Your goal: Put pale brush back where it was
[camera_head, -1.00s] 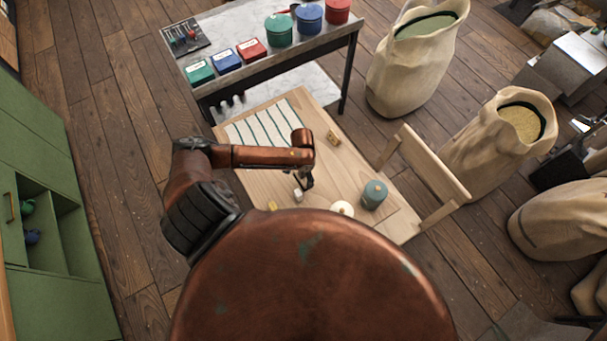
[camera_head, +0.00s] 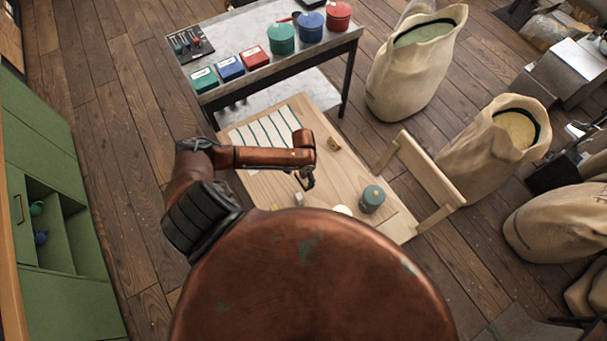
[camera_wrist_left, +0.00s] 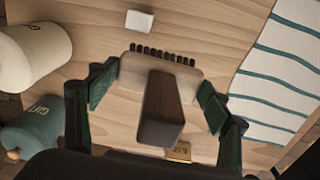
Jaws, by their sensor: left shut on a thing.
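My left gripper (camera_head: 306,182) is over the wooden table (camera_head: 262,187). In the left wrist view the left gripper (camera_wrist_left: 157,98) is shut on the pale brush (camera_wrist_left: 131,72), a pale block with a row of dark bristles along its far edge. A dark grey-brown bar, which looks like its handle, runs from the block toward the camera. The fingers grip the brush at its two ends. I cannot make out the brush in the head view. It appears above the tabletop, though the gap is hard to judge. My right gripper is not in view.
A striped cloth (camera_head: 262,134) lies at the table's far end. A small white block (camera_head: 299,199), a grey-teal canister (camera_head: 371,200) and a small wooden piece (camera_head: 333,144) are on the table.

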